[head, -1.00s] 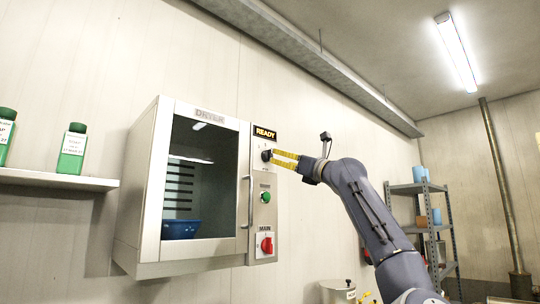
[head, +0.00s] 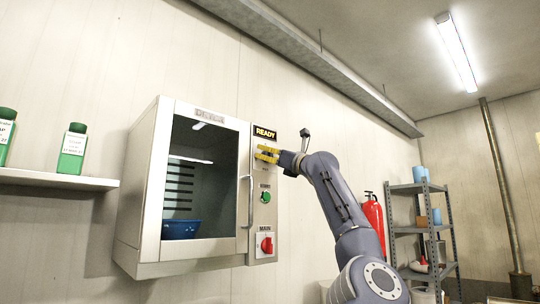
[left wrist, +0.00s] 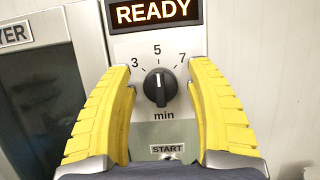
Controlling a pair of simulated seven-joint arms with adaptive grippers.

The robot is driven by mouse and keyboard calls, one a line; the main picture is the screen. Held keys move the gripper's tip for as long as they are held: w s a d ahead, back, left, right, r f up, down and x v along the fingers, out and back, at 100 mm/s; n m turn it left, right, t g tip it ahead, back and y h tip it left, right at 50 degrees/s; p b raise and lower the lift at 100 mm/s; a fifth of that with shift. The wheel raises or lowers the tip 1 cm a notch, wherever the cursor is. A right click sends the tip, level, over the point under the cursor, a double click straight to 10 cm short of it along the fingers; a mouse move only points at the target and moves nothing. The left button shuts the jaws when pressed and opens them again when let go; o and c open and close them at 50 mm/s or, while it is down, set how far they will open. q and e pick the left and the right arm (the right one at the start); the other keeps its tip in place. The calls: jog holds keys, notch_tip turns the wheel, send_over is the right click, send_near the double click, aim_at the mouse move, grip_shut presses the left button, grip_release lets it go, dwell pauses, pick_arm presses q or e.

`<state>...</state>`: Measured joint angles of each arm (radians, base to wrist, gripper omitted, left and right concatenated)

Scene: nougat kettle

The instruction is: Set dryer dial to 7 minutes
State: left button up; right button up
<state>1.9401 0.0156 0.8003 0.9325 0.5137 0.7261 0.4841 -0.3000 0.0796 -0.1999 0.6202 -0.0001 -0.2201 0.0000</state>
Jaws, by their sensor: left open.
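The dryer (head: 145,195) is a pale wall-mounted cabinet with a glass door and a control strip on its right. Its black dial (left wrist: 160,88) shows in the left wrist view with the marks 3, 5 and 7 above "min". The dial's white line points up at 5. My left gripper (head: 266,154) has yellow fingers, which also show in the left wrist view (left wrist: 163,100). They are open, one on each side of the dial, with a gap to it on both sides. In the head view the fingers hide the dial. My right gripper is not in view.
A lit READY display (head: 265,133) sits above the dial. A green START button (head: 265,197) and a red MAIN switch (head: 266,245) are below it. The door handle (head: 250,202) stands just left of the strip. A blue bowl (head: 181,229) is inside the dryer.

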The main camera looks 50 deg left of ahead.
pick_arm(q)
jog(key=shift+c, duration=0.2)
jog(key=c, duration=1.1)
jog(key=shift+m, duration=0.5)
jog(key=m+t, duration=0.1)
jog(key=m, duration=0.1)
jog(key=m+t, duration=0.2)
jog(key=m, duration=0.1)
jog(key=shift+d+r+t+h, duration=0.1)
jog(key=shift+t+h, duration=0.2)
jog(key=shift+w+m+t+h, duration=0.1)
jog(key=shift+m+t+h, duration=0.4)
jog(key=shift+m, duration=1.1)
jog(key=shift+m+t+h, duration=0.2)
jog(key=shift+m+t, duration=0.5)
jog(key=shift+m, duration=1.2)
jog(key=o, duration=1.1)
jog(key=shift+o, duration=0.2)
